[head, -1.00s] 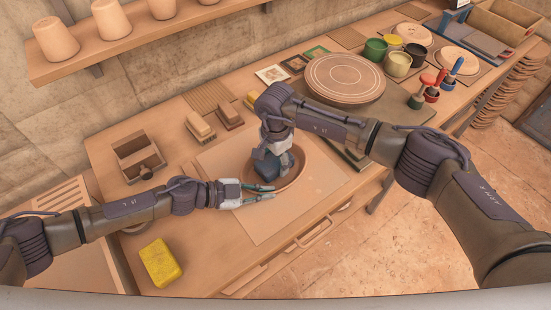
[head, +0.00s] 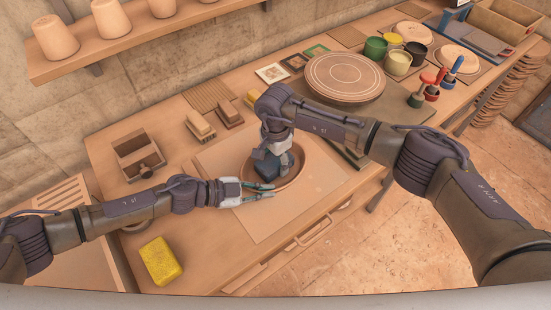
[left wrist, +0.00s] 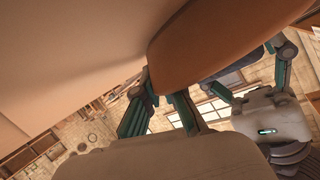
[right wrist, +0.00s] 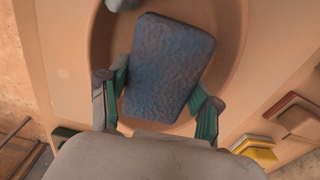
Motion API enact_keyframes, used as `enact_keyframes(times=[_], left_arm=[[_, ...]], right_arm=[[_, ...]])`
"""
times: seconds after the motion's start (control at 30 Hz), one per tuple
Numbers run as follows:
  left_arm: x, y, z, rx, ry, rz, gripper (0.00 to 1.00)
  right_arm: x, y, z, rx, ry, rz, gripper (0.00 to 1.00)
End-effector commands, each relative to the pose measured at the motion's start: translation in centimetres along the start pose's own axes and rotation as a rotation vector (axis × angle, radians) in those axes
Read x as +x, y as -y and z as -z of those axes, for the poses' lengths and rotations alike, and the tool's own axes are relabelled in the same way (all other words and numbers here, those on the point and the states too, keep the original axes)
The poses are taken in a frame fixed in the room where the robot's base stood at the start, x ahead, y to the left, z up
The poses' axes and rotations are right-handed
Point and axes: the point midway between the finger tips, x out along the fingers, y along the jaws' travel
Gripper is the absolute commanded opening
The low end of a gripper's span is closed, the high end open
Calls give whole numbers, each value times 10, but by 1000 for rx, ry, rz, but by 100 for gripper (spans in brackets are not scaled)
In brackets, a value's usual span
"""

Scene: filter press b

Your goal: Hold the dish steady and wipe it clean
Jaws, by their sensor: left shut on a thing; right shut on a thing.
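A round terracotta dish (head: 309,169) sits on a pale board on the workbench. My left gripper (head: 262,192) is shut on the dish's near left rim; the left wrist view shows the dish wall (left wrist: 205,40) between its fingers. My right gripper (head: 274,158) points down into the dish and is shut on a blue sponge (head: 265,170). In the right wrist view the sponge (right wrist: 168,65) lies between both fingers, over the dish floor. The sponge and right gripper hide part of the dish inside. I cannot tell how hard the sponge presses.
A yellow sponge (head: 161,261) lies at the front left. A wooden caddy (head: 138,156) and brushes (head: 200,125) stand left of the board. A round wheel head (head: 343,78) and pots (head: 398,64) stand behind. The board's front right (head: 310,205) is clear.

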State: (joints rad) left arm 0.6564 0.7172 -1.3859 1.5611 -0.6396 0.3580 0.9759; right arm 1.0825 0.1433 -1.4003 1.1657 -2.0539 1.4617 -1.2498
Motion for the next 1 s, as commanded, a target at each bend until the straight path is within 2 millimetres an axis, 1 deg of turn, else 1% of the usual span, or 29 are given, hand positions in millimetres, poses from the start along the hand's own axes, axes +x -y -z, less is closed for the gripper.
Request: enact_keyframes(times=[0.03,0.8,1.0], left_arm=[[0,-3,-2,-3,3,-4,0],[0,-3,-2,-4,3,-4,0],[0,-3,-2,-3,3,-4,0]], right_arm=[[1,0,0,0,0,0,36],[10,0,0,0,1,1,36],[10,0,4,0,-1,0,36]])
